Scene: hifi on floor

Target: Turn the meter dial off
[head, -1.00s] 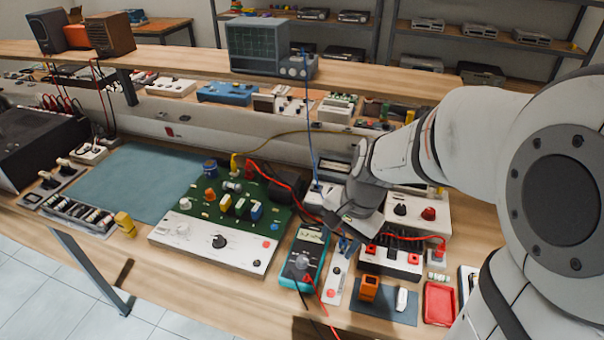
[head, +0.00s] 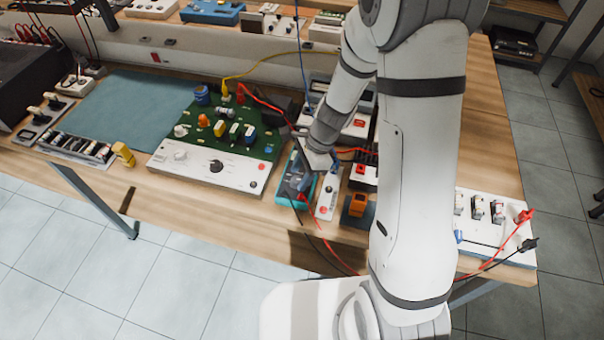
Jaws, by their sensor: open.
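The meter is a teal handheld multimeter (head: 284,196) lying on the bench near its front edge, right of the green circuit board unit. The jaws are open. My gripper covers much of the meter's face, so the dial and its setting cannot be made out. I cannot tell whether the fingers touch the dial.
The green board unit (head: 218,170) stands left of the meter. A narrow white panel (head: 327,203) and an orange block (head: 358,204) are close on its right. Red and black leads (head: 318,238) hang over the front edge. A blue-green mat (head: 130,110) lies clear at left.

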